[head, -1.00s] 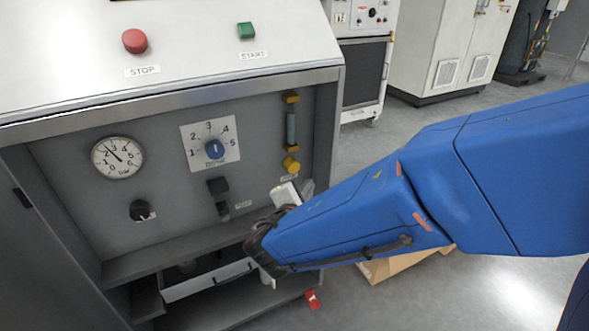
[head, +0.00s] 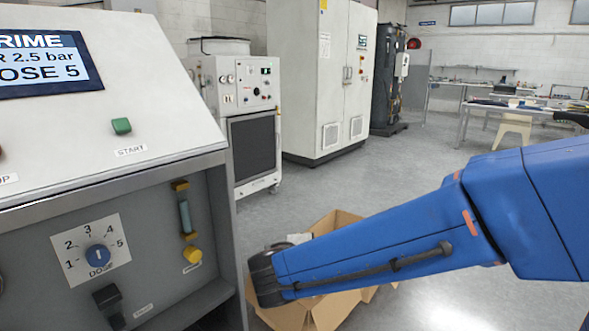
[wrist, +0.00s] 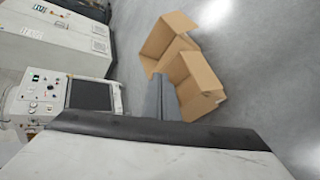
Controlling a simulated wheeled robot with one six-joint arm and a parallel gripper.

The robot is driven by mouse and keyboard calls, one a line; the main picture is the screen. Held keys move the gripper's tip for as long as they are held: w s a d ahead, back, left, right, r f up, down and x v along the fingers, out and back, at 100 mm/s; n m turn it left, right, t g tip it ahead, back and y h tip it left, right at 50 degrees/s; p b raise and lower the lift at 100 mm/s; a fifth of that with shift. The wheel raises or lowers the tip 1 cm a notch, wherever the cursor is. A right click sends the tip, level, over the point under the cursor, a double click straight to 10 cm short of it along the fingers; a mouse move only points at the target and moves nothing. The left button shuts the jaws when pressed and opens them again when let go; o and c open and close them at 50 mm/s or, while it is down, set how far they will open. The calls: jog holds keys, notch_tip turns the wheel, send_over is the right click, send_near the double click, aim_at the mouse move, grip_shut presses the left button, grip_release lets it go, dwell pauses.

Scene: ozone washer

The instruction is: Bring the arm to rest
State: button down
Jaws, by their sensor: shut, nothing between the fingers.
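My blue arm (head: 400,235) reaches in from the right in the head view, sloping down to its dark wrist end (head: 264,277). That end is in front of the open cardboard box and to the right of the grey washer panel. A small pale part shows just above the wrist in the head view, but the fingers cannot be made out there.
The washer console (head: 110,120) stands close at left, with a green START button (head: 121,126), a dose dial (head: 97,257) and a display (head: 45,65). Open cardboard boxes (head: 335,305) lie on the floor behind the wrist. Cabinets (head: 322,80) stand behind.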

jog(key=s+d+m+g, duration=0.3)
jog(key=s+d+m, duration=0.15)
jog(key=d, duration=0.55)
jog(key=s+d+m+g, duration=0.3)
jog(key=s+d, duration=0.2)
jog(key=d, duration=0.4)
jog(key=s+d+m+y, duration=0.2)
jog(key=s+m, duration=0.2)
jog(key=s, duration=0.3)
jog(key=s+d+f+m+y, duration=0.1)
jog(key=s+d+m+y, duration=0.1)
jog(key=s+m, duration=0.3)
jog(key=shift+s+y, duration=0.6)
jog(key=shift+s, duration=0.3)
jog(key=shift+f, duration=0.1)
